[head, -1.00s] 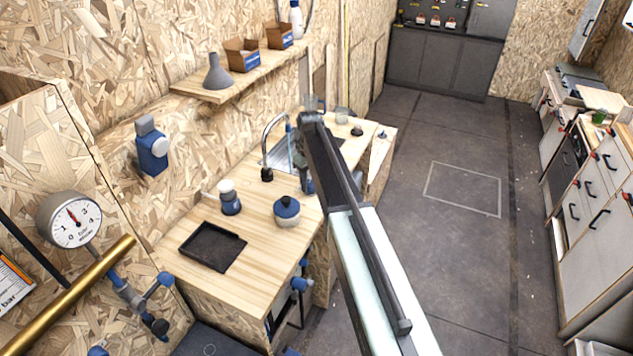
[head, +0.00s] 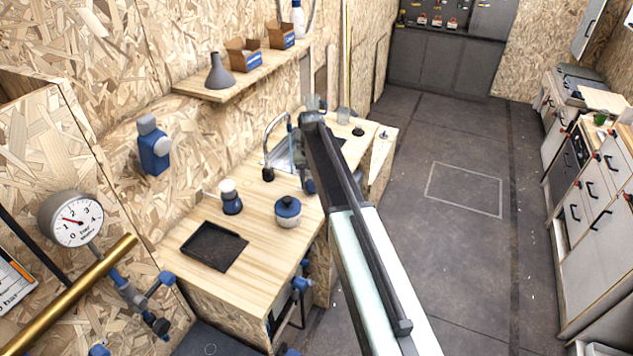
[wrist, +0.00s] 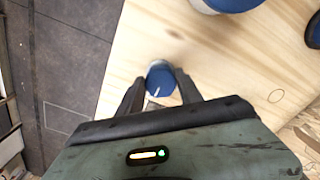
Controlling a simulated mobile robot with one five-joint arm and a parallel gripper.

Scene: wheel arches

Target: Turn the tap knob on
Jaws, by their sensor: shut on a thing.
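In the wrist view, a round blue knob (wrist: 160,80) with a white pointer line sits on the light wooden worktop. The two dark fingers of my gripper (wrist: 160,92) are closed on it from both sides. In the head view, my gripper (head: 308,186) is low over the worktop, right of the sink. My arm hides part of the sink, and I cannot make out the knob there. The curved metal tap spout (head: 270,135) stands at the sink (head: 280,158).
The worktop (head: 245,240) carries a black tray (head: 213,246), a white-topped blue jar (head: 230,197) and a blue-lidded pot (head: 288,211) close to my gripper. A shelf (head: 225,92) with boxes hangs above. A dial gauge (head: 76,218) is at left. Open floor (head: 450,260) lies right.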

